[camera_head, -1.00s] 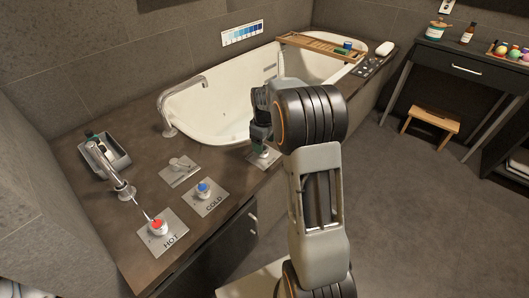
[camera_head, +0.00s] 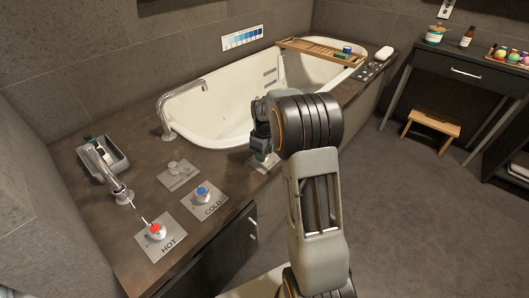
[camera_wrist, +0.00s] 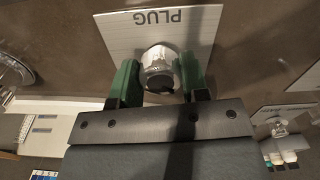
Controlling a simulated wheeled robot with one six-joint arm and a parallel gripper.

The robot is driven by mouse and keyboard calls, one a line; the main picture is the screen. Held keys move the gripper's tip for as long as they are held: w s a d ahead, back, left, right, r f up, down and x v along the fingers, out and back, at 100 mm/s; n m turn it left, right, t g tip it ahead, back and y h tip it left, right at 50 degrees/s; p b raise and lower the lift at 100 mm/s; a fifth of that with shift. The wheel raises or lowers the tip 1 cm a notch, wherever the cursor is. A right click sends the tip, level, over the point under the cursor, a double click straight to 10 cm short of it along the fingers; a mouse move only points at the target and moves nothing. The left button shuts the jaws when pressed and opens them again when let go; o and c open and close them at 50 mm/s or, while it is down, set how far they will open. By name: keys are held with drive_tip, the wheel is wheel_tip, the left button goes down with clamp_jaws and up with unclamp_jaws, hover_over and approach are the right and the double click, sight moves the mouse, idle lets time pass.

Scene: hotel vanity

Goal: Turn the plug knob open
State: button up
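The plug knob (camera_wrist: 160,68) is a rounded chrome knob with a dark end, on a pale square plate marked PLUG (camera_wrist: 205,30). In the wrist view it lies between the two green fingers of my gripper (camera_wrist: 161,78), one on each side. The gaps beside the knob are very narrow, and I cannot tell whether both fingers press on it. In the head view my gripper (camera_head: 262,150) is low over the plug plate (camera_head: 265,162) at the counter's front edge; my arm and gripper hide the knob there.
The cold knob (camera_head: 203,190) with a blue top and the hot knob (camera_head: 156,230) with a red top stand to the left on their plates. The bathtub (camera_head: 230,105) is behind my gripper. A faucet (camera_head: 167,112) rises at its left end.

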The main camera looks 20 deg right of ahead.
drive_tip(key=shift+d, duration=0.1)
drive_tip(key=c, duration=0.4)
drive_tip(key=shift+r, duration=0.1)
drive_tip(key=shift+m+p, duration=0.3)
drive_tip(key=shift+p, duration=0.05)
drive_tip(key=shift+r+m+p, duration=0.15)
drive_tip(key=shift+m+p, duration=0.75)
drive_tip(key=shift+m, duration=0.1)
drive_tip(key=m+p, duration=0.2)
drive_tip(key=m, duration=0.1)
drive_tip(key=shift+m, duration=0.3)
drive_tip(key=m+p, duration=0.3)
drive_tip(key=m, duration=0.2)
drive_tip(key=shift+a, duration=0.2)
drive_tip(key=shift+w+m+p, duration=0.1)
drive_tip(key=shift+m+p, duration=0.6)
drive_tip(key=shift+m, duration=1.6)
